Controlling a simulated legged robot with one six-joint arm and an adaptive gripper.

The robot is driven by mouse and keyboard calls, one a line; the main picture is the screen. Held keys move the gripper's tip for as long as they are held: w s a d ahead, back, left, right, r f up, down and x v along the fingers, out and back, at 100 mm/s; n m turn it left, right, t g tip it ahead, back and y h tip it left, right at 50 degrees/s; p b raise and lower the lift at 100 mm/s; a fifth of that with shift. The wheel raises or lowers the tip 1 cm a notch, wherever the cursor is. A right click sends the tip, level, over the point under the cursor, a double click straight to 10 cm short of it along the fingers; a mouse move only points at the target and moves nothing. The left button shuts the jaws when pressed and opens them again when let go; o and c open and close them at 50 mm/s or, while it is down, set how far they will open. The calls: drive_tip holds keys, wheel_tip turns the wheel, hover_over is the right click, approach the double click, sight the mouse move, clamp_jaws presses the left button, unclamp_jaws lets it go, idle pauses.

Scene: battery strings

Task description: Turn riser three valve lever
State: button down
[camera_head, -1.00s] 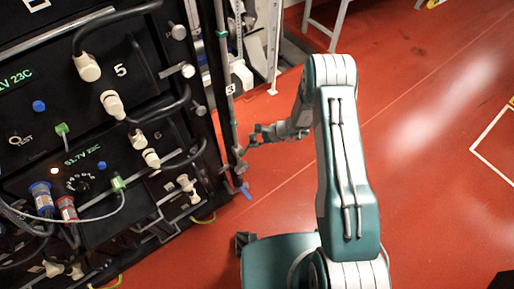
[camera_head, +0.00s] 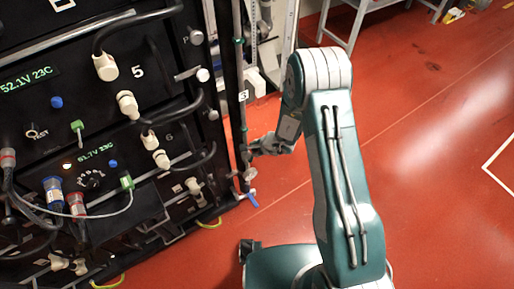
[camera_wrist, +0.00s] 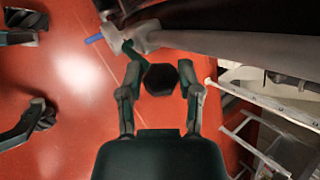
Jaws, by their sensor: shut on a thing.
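The riser pipe (camera_head: 240,85) runs down the right side of the rack, beside a small white tag that seems to read 3 (camera_head: 244,96). Near its foot is a grey valve body (camera_wrist: 145,38) with a blue end piece (camera_head: 251,198), which also shows in the wrist view (camera_wrist: 93,39). A dark green lever (camera_wrist: 133,50) reaches from the valve toward a black faceted knob (camera_wrist: 160,79). My gripper (camera_wrist: 160,76) has its fingers on both sides of the knob and is shut on it. In the head view my gripper (camera_head: 249,152) is small, beside the riser, and its contact is unclear.
The black battery rack (camera_head: 30,130) with cables and connectors fills the left. A metal frame (camera_head: 275,45) stands behind the riser, and a grey stand (camera_head: 357,15) at the back. The red floor (camera_head: 420,150) to the right is clear.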

drive_tip(key=shift+a, duration=0.2)
drive_tip(key=shift+c, duration=1.5)
unclamp_jaws()
drive_tip(key=shift+f, duration=0.1)
drive_tip(key=shift+w+a, duration=0.1)
drive_tip(key=shift+a, duration=0.05)
drive_tip(key=shift+d, duration=0.25)
drive_tip(key=v, duration=1.1)
drive_tip(key=shift+r, duration=0.3)
